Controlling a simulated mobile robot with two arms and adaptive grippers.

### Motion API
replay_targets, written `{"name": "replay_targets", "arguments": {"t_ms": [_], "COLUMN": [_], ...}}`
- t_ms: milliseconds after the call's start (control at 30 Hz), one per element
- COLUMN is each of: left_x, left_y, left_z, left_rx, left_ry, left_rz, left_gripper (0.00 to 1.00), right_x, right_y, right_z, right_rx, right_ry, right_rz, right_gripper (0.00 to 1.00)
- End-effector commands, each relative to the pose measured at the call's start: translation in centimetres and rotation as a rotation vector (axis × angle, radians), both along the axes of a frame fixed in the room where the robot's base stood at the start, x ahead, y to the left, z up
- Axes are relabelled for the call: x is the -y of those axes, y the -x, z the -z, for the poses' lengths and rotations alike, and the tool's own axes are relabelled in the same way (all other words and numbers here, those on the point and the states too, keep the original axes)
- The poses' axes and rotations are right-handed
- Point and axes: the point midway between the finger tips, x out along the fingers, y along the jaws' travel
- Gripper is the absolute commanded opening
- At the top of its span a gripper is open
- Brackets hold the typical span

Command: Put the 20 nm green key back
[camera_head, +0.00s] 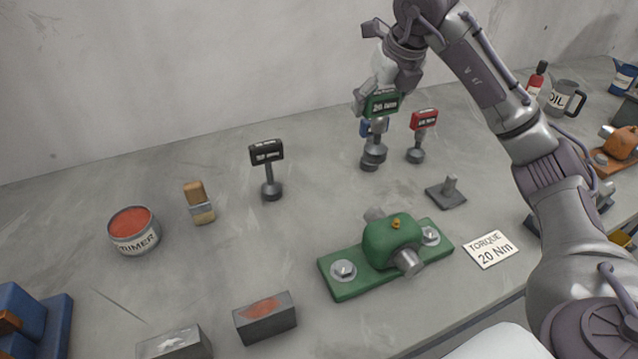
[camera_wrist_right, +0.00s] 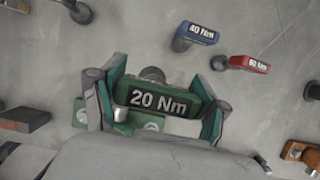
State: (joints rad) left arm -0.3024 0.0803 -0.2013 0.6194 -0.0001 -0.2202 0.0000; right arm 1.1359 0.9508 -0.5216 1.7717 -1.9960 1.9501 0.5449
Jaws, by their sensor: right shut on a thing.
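The green key (camera_head: 384,104) with a "20 Nm" label is held upright in my right gripper (camera_head: 382,92) towards the back of the bench. In the right wrist view the green key (camera_wrist_right: 158,102) sits between the two fingers of my right gripper (camera_wrist_right: 160,108), label facing the camera. The blue key (camera_head: 366,128) is partly hidden behind it; its label reads "40 Nm" in the wrist view (camera_wrist_right: 198,33). I cannot tell whether the green key's lower end touches a stand. My left gripper is out of view.
A red key (camera_head: 424,120) stands just right and a black key (camera_head: 267,152) to the left. A square plate with a peg (camera_head: 447,193), a green housing (camera_head: 390,243) and a "TORQUE 20 Nm" card (camera_head: 490,249) lie nearer. A primer can (camera_head: 134,233) is at left.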

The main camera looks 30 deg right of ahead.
Motion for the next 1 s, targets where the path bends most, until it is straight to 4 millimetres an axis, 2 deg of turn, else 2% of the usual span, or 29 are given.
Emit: {"name": "replay_targets", "arguments": {"t_ms": [33,167,533,700,867,1000], "left_x": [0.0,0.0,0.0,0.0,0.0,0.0], "left_y": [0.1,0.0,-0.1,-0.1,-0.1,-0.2], "left_z": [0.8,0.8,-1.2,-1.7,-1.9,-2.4], "left_rx": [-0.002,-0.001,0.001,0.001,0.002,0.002], "left_ry": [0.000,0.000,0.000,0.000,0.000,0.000], "left_rz": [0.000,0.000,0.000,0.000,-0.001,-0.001], "left_gripper": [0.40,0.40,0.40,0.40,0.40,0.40], "right_x": [0.0,-0.5,-4.7,-6.1,-6.4,-6.4], "right_y": [0.0,-0.7,-7.1,-9.2,-9.8,-9.7], "right_z": [0.7,1.3,5.6,7.2,8.0,10.0], "right_rx": [0.003,0.002,-0.001,0.001,0.002,-0.002], "right_ry": [-0.001,-0.002,-0.004,-0.002,0.000,0.000], "right_rz": [0.000,-0.001,-0.002,-0.001,0.000,-0.001], "right_gripper": [0.12,0.12,0.12,0.12,0.12,0.12]}}
